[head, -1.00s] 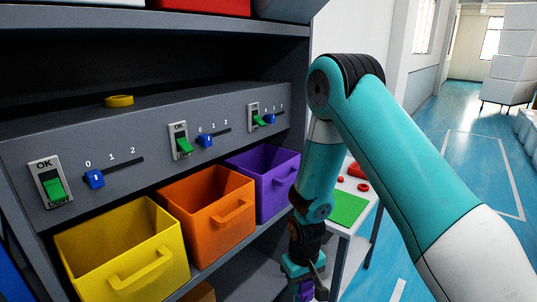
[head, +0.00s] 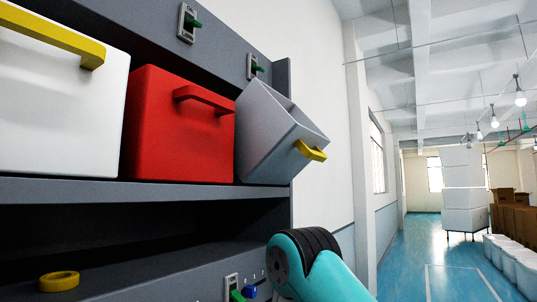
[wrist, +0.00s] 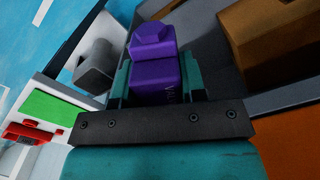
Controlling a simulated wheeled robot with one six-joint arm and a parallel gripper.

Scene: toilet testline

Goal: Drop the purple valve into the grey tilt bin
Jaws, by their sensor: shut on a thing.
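The purple valve (wrist: 153,72) shows in the wrist view, held between the two teal fingers of my gripper (wrist: 150,80), which is shut on it. Part of the lettering on its side is visible. The grey tilt bin (head: 275,135) is on the upper shelf in the head view, at the right end beside the red bin. It is tilted forward, with a yellow handle (head: 311,151) on its front. My gripper and the valve are out of the head view, where only my teal arm joint shows at the bottom, below the grey bin.
A red bin (head: 180,130) and a white bin (head: 60,110) stand left of the grey bin. The shelf edge (head: 130,191) runs below them. A yellow ring (head: 59,281) lies on the lower ledge. The wrist view shows a brown box (wrist: 270,40) and a green mat (wrist: 55,107).

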